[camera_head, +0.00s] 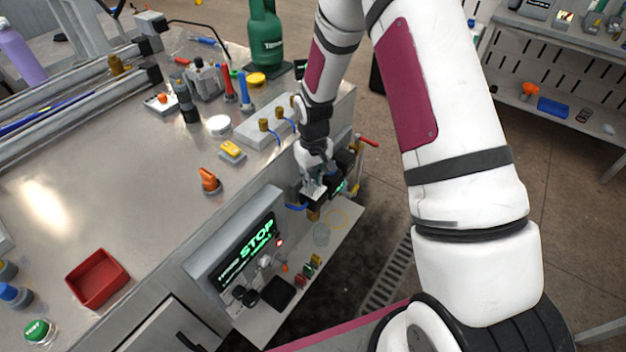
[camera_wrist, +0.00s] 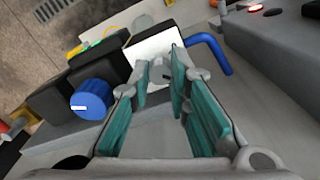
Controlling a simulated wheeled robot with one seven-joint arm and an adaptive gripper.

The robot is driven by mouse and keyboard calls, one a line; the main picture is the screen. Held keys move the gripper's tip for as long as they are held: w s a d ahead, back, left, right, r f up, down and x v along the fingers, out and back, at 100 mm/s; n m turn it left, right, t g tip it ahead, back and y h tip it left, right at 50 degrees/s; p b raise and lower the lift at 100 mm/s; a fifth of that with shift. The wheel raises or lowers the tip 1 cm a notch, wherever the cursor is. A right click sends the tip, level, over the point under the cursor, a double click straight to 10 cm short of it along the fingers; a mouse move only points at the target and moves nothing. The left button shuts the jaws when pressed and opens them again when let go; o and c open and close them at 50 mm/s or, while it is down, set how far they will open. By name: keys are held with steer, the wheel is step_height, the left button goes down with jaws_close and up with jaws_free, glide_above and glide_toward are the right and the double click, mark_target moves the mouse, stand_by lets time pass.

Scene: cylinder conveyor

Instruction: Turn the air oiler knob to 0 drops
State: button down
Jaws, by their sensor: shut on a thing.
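My gripper (camera_head: 313,188) is at the row of black air units on the side of the metal bench. In the wrist view, its teal-padded fingers (camera_wrist: 160,76) are shut around a small grey knob (camera_wrist: 158,70), which looks like the air oiler knob. That knob is on a white-faced block (camera_wrist: 156,45) at the end of the row. The fingers partly hide it, and I cannot read its drop setting. A larger blue knob (camera_wrist: 92,98) with a white mark stands apart on the neighbouring black unit, outside the fingers.
A bent blue tube (camera_wrist: 210,48) leaves the block close to the fingers. A panel showing STOP (camera_head: 250,245) is beside the units, above a low shelf (camera_head: 330,262). The bench top (camera_head: 110,200) holds an orange switch (camera_head: 208,181) and a red tray (camera_head: 97,278).

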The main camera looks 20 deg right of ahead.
steer(key=n, duration=0.3)
steer(key=shift+n, duration=0.4)
steer(key=n, duration=0.3)
steer(key=shift+n+b, duration=0.3)
steer(key=shift+b, duration=0.05)
steer(key=n, duration=0.6)
steer(key=shift+n, duration=0.3)
steer(key=c, duration=1.8)
jaws_free()
step_height(320, 180, up, 12)
